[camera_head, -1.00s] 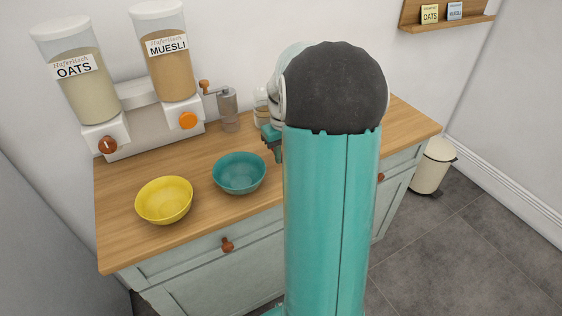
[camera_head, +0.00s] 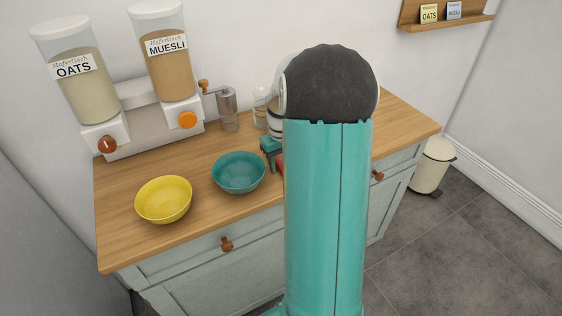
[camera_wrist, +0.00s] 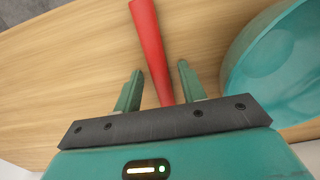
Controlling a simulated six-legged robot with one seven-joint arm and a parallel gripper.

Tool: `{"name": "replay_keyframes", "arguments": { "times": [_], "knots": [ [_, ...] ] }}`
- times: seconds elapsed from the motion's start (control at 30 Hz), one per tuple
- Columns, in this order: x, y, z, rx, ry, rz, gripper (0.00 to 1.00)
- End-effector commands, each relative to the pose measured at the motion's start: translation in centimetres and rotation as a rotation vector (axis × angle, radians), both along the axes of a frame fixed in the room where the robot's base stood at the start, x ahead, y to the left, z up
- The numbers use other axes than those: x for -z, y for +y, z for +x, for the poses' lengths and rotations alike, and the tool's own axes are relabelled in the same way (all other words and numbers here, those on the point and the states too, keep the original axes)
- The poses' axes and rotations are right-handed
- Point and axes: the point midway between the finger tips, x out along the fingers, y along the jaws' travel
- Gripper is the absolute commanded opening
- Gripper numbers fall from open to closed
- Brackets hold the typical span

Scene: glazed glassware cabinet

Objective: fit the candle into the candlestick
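A long red rod that looks like the candle (camera_wrist: 149,42) runs between my fingers in the wrist view. It appears to lie on the wooden worktop. My gripper (camera_wrist: 161,68) is open, one finger on each side of the rod, with a small gap visible on both sides. In the head view my gripper (camera_head: 270,149) is low over the worktop, just right of the teal bowl, with a bit of red (camera_head: 281,163) beside it. My arm hides most of that area. I see no candlestick in either view.
The teal bowl (camera_head: 239,173) stands close by, also at right in the wrist view (camera_wrist: 285,70). A yellow bowl (camera_head: 164,200) stands to its left. Oats (camera_head: 80,88) and muesli (camera_head: 168,70) dispensers, a grinder (camera_head: 228,110) and a glass jar (camera_head: 260,108) line the back.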

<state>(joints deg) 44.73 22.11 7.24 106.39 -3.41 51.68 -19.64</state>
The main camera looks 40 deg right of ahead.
Motion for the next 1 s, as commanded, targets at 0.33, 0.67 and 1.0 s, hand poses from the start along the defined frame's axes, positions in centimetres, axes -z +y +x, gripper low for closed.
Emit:
{"name": "replay_keyframes", "arguments": {
  "times": [0.33, 0.67, 1.0],
  "knots": [
    [-1.4, 0.0, 0.0, 0.000, -0.001, -0.001, 0.41],
    [-8.3, 0.0, 0.0, 0.000, -0.002, -0.003, 0.41],
    [-12.3, 0.0, 0.0, 0.001, 0.000, 0.000, 0.41]
  ]
}}
